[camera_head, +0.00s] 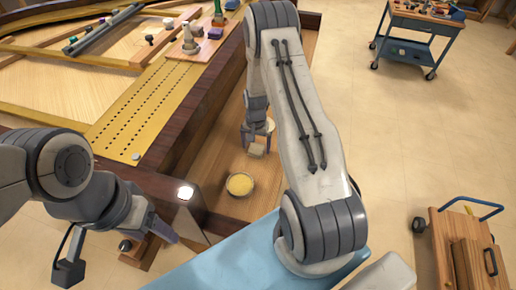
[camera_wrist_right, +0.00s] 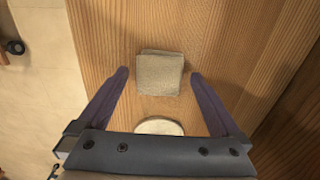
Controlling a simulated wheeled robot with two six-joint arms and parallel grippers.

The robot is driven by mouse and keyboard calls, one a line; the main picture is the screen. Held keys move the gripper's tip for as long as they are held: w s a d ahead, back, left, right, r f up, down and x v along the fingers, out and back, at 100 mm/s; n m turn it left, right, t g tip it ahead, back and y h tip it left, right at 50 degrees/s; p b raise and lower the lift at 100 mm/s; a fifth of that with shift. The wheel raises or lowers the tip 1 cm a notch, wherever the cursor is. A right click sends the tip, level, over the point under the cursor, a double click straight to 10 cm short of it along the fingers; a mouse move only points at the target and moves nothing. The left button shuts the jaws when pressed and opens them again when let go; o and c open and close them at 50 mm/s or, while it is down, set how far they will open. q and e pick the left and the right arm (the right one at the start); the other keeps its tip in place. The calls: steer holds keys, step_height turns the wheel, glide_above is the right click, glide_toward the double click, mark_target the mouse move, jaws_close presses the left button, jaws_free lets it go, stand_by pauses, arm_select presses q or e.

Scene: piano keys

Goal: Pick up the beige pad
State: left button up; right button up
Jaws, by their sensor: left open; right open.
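The beige pad (camera_wrist_right: 160,73) is a small, square, stacked-looking piece lying flat on the wooden surface. In the right wrist view it shows between the two fingertips of my right gripper (camera_wrist_right: 158,76), which is open with a gap on each side. I cannot tell how high the fingers are above the wood. In the head view the pad (camera_head: 257,150) is just below the right gripper (camera_head: 254,139). My left gripper (camera_head: 118,250) is open and empty at the lower left, away from the pad.
A pale round piece (camera_wrist_right: 160,127) lies close to the pad, partly hidden by my right gripper. A round dish with yellow contents (camera_head: 240,184) stands nearer on the wood (camera_head: 217,160). The dark wooden piano rim (camera_head: 200,125) runs along the left. A blue cart (camera_head: 415,30) stands far right.

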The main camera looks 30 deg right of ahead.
mark_target(256, 147)
steer(key=c, duration=1.4)
steer(key=shift+o, duration=0.2)
steer(key=shift+r, duration=0.15)
steer(key=shift+r, duration=0.65)
step_height(256, 147, up, 3)
steer(key=shift+f+b, duration=0.1)
steer(key=shift+b, duration=0.35)
steer(key=s+d+r+b, duration=0.1)
steer(key=s+d+r, duration=0.5)
steer(key=s, duration=0.3)
steer(key=shift+s+d+r, duration=0.25)
steer(key=shift+s+r, duration=0.1)
